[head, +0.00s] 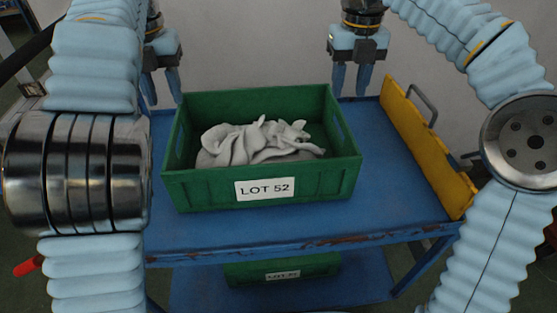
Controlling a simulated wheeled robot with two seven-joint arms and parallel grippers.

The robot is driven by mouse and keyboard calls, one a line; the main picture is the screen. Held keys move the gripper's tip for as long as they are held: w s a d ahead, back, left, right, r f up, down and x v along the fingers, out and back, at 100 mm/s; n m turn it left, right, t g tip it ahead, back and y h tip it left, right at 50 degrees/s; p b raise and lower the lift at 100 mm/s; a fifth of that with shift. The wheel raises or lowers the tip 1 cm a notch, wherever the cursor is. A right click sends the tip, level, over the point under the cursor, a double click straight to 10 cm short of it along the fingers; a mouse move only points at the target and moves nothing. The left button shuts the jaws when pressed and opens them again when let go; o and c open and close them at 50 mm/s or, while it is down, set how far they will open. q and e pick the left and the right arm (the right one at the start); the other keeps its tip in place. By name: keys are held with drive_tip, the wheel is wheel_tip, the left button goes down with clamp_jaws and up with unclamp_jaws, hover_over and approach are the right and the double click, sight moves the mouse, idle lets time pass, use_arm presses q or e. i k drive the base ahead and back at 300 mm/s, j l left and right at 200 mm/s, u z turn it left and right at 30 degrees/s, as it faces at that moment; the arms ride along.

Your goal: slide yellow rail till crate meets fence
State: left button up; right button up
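The yellow rail (428,149) stands along the right side of the blue cart top, with a grey handle (424,103) on its outer side. The green crate (211,190), labelled LOT 52, sits on the cart top left of the rail, with bare blue surface between them. My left gripper (165,100) is open and empty behind the crate's far left corner. My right gripper (349,93) is open and empty behind its far right corner, left of the rail. I cannot make out a separate fence; my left arm hides part of the cart's left side.
The blue cart top (390,207) is clear in front of the crate and between crate and rail. A second green crate (240,275) with a label stands on the lower shelf. A pale wall (260,40) rises behind the cart.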

sight(444, 169)
drive_tip(key=k, duration=1.5)
